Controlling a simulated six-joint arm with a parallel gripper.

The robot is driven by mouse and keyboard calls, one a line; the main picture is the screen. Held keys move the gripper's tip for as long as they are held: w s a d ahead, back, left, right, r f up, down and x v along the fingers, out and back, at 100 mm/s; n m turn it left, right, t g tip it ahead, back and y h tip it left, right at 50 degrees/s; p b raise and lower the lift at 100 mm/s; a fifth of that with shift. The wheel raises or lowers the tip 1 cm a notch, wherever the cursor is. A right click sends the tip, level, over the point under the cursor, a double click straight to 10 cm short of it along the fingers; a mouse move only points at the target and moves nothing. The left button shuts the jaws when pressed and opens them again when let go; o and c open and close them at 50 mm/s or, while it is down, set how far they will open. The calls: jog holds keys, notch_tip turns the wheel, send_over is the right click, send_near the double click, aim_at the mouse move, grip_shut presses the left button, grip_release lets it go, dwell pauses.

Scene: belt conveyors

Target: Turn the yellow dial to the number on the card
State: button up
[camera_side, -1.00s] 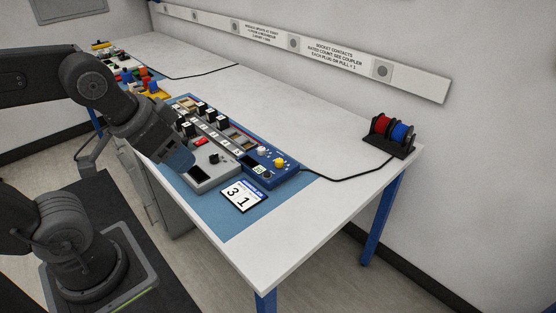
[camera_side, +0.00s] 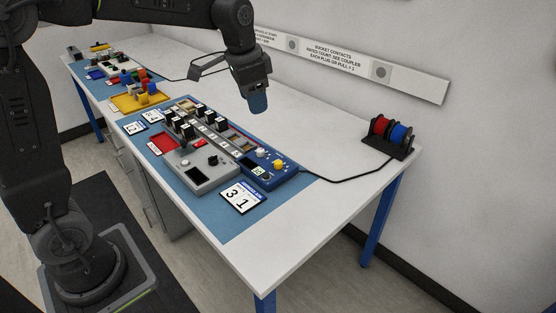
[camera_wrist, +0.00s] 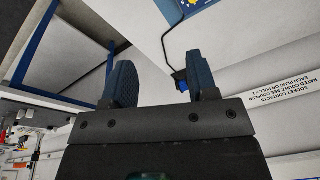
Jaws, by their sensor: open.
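The yellow dial (camera_side: 279,164) sits on the right end of the blue panel box (camera_side: 287,177) in the side view. The card (camera_side: 243,198) lies flat on the blue mat in front of the boxes and reads "3 1". My gripper (camera_side: 258,104) is raised above the back of the table, behind the boxes and well apart from the dial. In the wrist view my gripper (camera_wrist: 160,80) shows two blue fingers spread apart with nothing between them. The dial's pointer is too small to read.
A white knob (camera_side: 262,152) is near the dial. A stand with red and blue spools (camera_side: 390,136) is at the back right, with a black cable. The table's front right is bare.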

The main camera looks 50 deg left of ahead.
jog(key=w+a+f+m+g, duration=0.15)
jog(key=w+a+f, duration=0.25)
jog(key=w+f, duration=0.4)
jog(key=m, duration=0.2)
send_near(278, 161)
jog(key=shift+g+h, duration=0.3)
jog(key=shift+g, duration=0.15)
jog(key=f, duration=0.9)
jog(key=shift+w+f, duration=0.15)
jog(key=shift+w, duration=0.1)
jog(key=shift+c, duration=0.2)
jog(key=c, duration=0.9)
